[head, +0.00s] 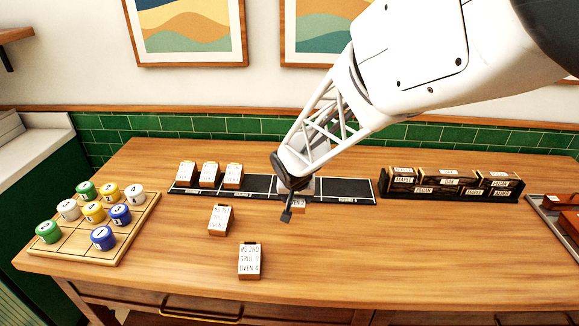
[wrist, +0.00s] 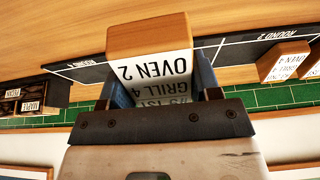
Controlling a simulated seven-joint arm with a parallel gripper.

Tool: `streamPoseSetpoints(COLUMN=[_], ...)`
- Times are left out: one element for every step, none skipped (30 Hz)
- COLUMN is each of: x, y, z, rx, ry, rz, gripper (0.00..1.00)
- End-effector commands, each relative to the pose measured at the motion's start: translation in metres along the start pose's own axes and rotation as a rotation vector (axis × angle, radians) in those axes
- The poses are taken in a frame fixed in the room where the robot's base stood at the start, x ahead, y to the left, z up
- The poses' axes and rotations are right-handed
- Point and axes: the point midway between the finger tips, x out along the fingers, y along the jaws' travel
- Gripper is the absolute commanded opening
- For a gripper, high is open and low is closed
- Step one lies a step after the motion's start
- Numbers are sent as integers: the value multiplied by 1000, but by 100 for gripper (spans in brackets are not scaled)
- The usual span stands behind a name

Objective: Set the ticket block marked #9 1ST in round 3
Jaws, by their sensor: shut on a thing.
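My gripper (head: 290,200) is shut on a wooden ticket block with a white face (wrist: 150,68). The face reads upside down in the wrist view: OVEN 2, GRILL 4, and a partly covered top line ending in 1ST; its number is hard to read. In the head view only a bit of the block (head: 299,208) shows beneath my gripper. The block is over or at the dark rounds strip (head: 345,189), between the round 2 and round 4 labels in the wrist view. Whether it touches the strip is unclear. My arm hides that part.
Three ticket blocks (head: 209,175) stand on the strip's left end. Two more blocks (head: 219,220) (head: 249,261) stand on the table in front. A wooden board (head: 125,240) with coloured pucks is at left, a dark labelled rack (head: 450,183) at right. The front right table is clear.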

Motion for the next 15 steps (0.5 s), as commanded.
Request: streamPoseSetpoints(x=[0,0,0,0,0,1,1,2,3,4,5,7,8,10,13], y=[0,0,0,0,0,-1,-1,-2,-2,-3,-4,-5,-6,-7,-9], z=[0,0,0,0,-1,-2,-3,-4,-6,-8,-10,-14,-16,-19,-23], rx=[0,0,0,0,0,0,0,0,0,0,0,0,0,0,0], ry=[0,0,0,0,0,0,0,0,0,0,0,0,0,0,-1], rz=[0,0,0,0,0,0,0,0,0,0,0,0,0,0,0], gripper=[31,31,31,31,31,31,31,31,31,31,31,31,31,31,31])
